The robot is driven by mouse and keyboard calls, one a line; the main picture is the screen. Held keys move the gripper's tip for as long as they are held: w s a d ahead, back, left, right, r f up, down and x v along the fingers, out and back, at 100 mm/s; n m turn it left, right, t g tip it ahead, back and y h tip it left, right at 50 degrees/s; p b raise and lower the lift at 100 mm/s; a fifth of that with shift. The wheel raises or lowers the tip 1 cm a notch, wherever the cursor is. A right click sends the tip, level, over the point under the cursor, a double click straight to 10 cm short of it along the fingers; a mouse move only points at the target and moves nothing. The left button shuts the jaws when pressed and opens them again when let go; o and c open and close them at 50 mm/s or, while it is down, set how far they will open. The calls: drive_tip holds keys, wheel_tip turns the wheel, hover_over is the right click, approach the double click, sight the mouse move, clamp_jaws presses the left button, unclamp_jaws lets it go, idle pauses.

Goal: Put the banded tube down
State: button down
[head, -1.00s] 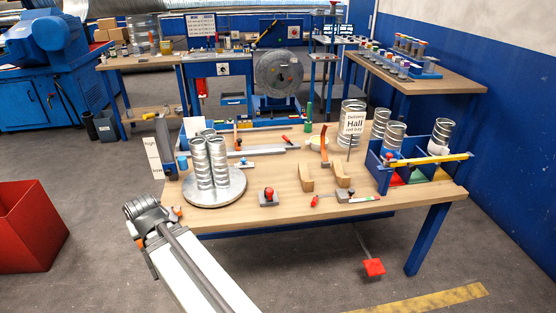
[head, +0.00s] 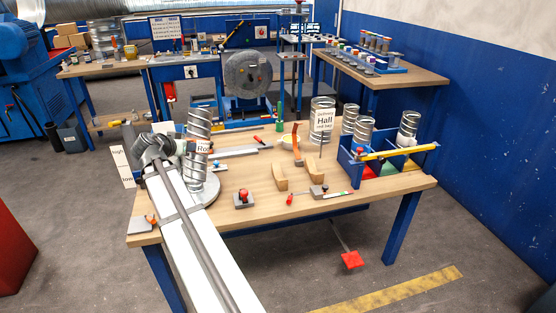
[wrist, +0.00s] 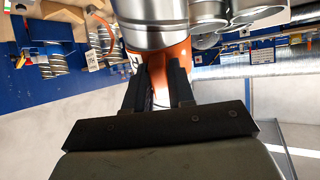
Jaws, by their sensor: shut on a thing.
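In the wrist view my gripper (wrist: 160,75) is shut on an orange-banded part below a wide silver cylinder (wrist: 152,22); I take this as the banded tube. In the head view my gripper (head: 160,147) is above the left part of the bench, at the round grey disc (head: 209,194). A tall spiral metal tube (head: 199,124) with a lettered white label (head: 203,147) shows just right of it. My arm hides its foot and much of the disc. I cannot tell whether this tube is the held one, or whether the held tube touches the disc.
Spiral tubes (head: 322,107) stand at the back right, beside a blue divided rack (head: 350,168) with a yellow bar. Wooden blocks (head: 280,178) and a red-knobbed tool (head: 243,198) lie mid-bench. The front right of the bench (head: 380,190) has clear wood.

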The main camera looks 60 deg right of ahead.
drive_tip(key=d+f+m+g+h, duration=0.15)
drive_tip(key=d+f, duration=0.25)
drive_tip(key=d, duration=0.8)
drive_tip(key=d+f+m+g+h, duration=0.1)
drive_tip(key=d+f+h, duration=0.2)
drive_tip(key=d, duration=0.9)
drive_tip(key=d+f+m+g+h, duration=0.15)
drive_tip(key=d+f, duration=0.25)
drive_tip(key=d, duration=0.9)
wheel_tip(320, 180, down, 9)
drive_tip(key=n, duration=0.1)
drive_tip(key=shift+a+t, duration=0.3)
drive_tip(key=shift+t, duration=0.1)
drive_tip(key=c, duration=1)
unclamp_jaws()
drive_tip(key=shift+f, duration=0.1)
drive_tip(key=shift+o, duration=0.2)
drive_tip(key=a, duration=0.7)
drive_tip(key=shift+a, duration=0.25)
